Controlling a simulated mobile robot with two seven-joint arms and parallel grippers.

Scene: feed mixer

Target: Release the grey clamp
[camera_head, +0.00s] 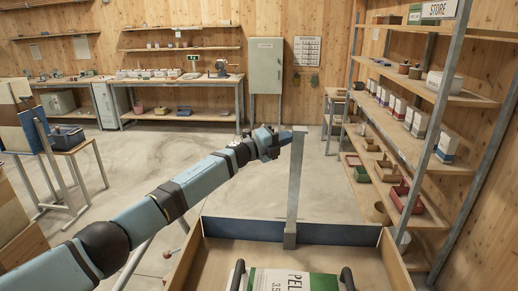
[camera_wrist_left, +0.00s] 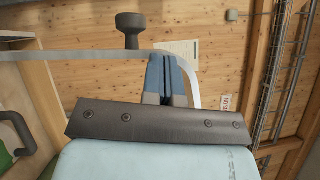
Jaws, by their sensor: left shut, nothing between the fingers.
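A dark grey knob on a short stem (camera_wrist_left: 131,28) shows in the left wrist view, beside a pale strip (camera_wrist_left: 70,56); it may be part of the grey clamp, but I cannot tell. In the head view a grey upright post (camera_head: 295,185) rises from the far wall of the wooden box. My left gripper (camera_head: 276,141) is at the post's top, on its left side. Its blue-grey fingers (camera_wrist_left: 166,80) are shut and empty, close to the strip; I cannot tell whether they touch. My right gripper is in neither view.
The wooden box (camera_head: 395,264) in front of me holds a green and white pellet package (camera_head: 290,281) between two dark handles. Shelves of boxes and bins (camera_head: 410,155) stand at the right. Workbenches (camera_head: 180,84) line the back wall. The floor (camera_head: 150,165) to the left is mostly clear.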

